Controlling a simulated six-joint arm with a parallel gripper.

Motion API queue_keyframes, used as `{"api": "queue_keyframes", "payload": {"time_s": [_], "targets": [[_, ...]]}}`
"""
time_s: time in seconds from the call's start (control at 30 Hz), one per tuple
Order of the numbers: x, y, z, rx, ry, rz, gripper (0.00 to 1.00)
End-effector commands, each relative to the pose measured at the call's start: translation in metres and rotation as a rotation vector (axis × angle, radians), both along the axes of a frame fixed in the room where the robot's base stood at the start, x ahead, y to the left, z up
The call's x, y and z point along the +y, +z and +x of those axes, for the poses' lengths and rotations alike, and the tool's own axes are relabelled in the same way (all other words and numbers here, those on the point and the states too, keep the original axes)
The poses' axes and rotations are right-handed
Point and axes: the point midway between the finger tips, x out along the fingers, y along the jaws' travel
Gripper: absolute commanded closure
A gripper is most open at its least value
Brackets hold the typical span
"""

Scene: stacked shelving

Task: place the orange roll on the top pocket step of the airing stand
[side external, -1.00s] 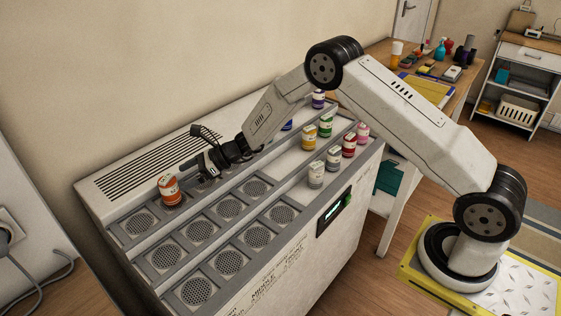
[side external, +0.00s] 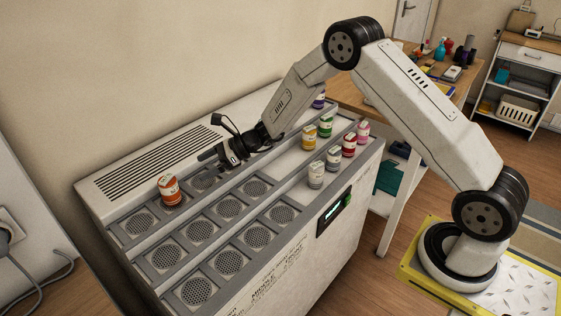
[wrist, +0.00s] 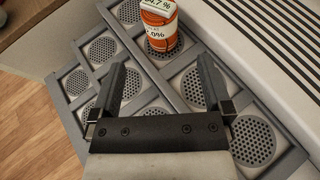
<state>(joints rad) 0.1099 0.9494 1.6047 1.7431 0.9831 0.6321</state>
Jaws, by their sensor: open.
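My gripper (side external: 207,160) is open and empty, to the right of the roll in the side view. In the wrist view both fingers of my gripper (wrist: 162,75) are spread with only the stepped surface between them.
Round grilles on the lower steps are bare. A slotted panel (side external: 155,157) lies behind the top step.

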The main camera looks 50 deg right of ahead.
Motion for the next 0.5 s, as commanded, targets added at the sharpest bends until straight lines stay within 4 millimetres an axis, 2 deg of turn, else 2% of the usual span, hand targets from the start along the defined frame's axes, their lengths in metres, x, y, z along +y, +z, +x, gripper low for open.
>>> {"api": "queue_keyframes", "payload": {"time_s": [0.27, 0.37, 0.5], "targets": [[0.002, 0.001, -0.007, -0.006, 0.031, -0.039, 0.00], [0.004, 0.003, -0.019, -0.014, 0.081, -0.098, 0.00], [0.006, 0.007, -0.046, -0.041, 0.199, -0.235, 0.00]]}}
